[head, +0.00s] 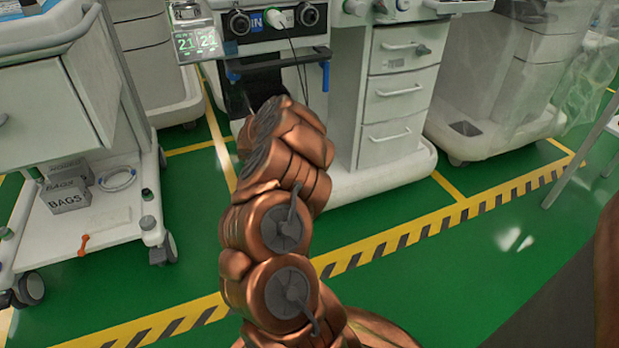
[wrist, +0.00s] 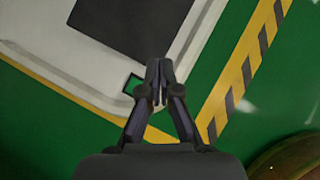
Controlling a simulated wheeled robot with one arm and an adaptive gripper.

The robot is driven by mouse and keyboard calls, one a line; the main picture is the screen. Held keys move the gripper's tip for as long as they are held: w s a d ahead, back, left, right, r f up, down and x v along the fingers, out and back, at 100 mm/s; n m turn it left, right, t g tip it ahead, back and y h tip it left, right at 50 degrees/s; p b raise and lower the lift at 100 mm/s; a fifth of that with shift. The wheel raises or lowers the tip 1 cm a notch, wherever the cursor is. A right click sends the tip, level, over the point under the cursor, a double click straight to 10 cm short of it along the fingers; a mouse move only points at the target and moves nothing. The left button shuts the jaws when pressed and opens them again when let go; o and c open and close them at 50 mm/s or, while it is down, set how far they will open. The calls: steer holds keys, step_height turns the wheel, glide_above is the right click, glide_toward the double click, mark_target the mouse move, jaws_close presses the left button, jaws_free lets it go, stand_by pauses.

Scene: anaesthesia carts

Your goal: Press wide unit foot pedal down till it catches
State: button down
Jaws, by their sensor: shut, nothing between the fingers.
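The wide unit (head: 397,95) stands in the middle of the head view, a white machine with drawers on a broad white base. In the wrist view its pale base (wrist: 85,62) runs diagonally at upper left, with a dark flat panel (wrist: 130,25) on top. No foot pedal can be made out for certain. A small dark-edged notch (wrist: 131,84) showing green lies at the base's edge, just left of my fingers. My gripper (wrist: 159,70) is shut and empty, over the base's edge; its height above it is unclear. In the head view my arm hides the gripper and the base's front left.
A white cart (head: 95,215) with boxes on its lower shelf stands at left. Another white unit (head: 500,90), partly under clear plastic, stands at right. A yellow-and-black floor stripe (head: 430,222) crosses in front of the unit. Green floor is open at front right.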

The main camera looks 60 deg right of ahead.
steer(key=shift+v, duration=2.85)
